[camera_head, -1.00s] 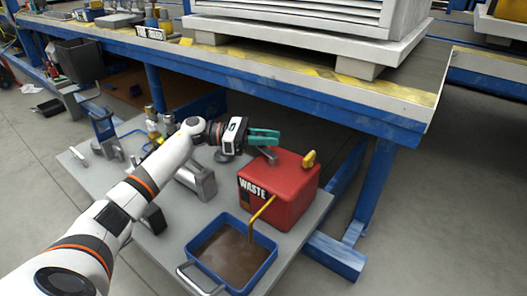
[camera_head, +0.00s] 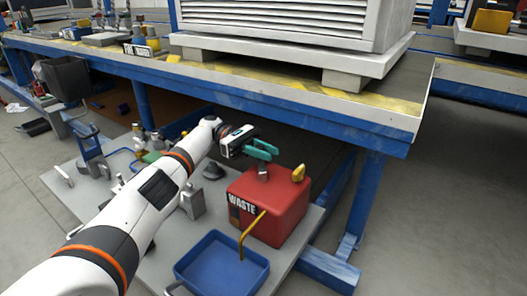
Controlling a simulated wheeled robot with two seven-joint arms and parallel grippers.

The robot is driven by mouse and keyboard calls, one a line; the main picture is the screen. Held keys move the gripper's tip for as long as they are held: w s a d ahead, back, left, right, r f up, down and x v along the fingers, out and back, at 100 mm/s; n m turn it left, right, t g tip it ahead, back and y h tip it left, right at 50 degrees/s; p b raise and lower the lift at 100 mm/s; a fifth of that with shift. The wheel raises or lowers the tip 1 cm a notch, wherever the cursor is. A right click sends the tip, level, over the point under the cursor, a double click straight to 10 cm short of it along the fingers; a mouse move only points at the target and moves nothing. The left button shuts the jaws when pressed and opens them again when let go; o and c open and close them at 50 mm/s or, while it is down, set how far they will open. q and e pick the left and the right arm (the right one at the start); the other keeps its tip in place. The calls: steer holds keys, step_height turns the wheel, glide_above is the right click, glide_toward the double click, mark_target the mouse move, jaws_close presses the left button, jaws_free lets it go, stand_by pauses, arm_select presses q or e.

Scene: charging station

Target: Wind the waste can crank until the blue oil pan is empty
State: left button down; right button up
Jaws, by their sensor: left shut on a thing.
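The red waste can (camera_head: 275,212) stands on a grey board, with the word WASTE on its front. A yellow spout pipe (camera_head: 247,236) runs from the can down into the blue oil pan (camera_head: 222,262). The pan's floor shows plain blue, with no brown oil visible. My left gripper (camera_head: 264,150) has teal fingers and is shut on the grey crank (camera_head: 263,172) on top of the can. The fingers partly hide the crank. A yellow knob (camera_head: 298,173) sits on the can's top right. My right gripper is not in view.
The grey board (camera_head: 325,213) also bears several tools and bottles at its left. A blue-framed workbench (camera_head: 300,112) carrying a large white louvred unit overhangs behind the can. A blue leg stands at right, with open floor (camera_head: 440,220) beyond.

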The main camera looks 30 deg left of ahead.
arm_select(q)
steer(key=shift+d+f+g, duration=0.1)
steer(key=shift+d+g, duration=0.1)
steer(key=shift+g, duration=0.3)
steer(key=c, duration=1.2)
jaws_free()
steer(key=shift+c, duration=0.2)
steer(key=shift+s+a+t, duration=0.1)
steer(key=shift+a+t, duration=0.1)
steer(key=shift+t, duration=0.4)
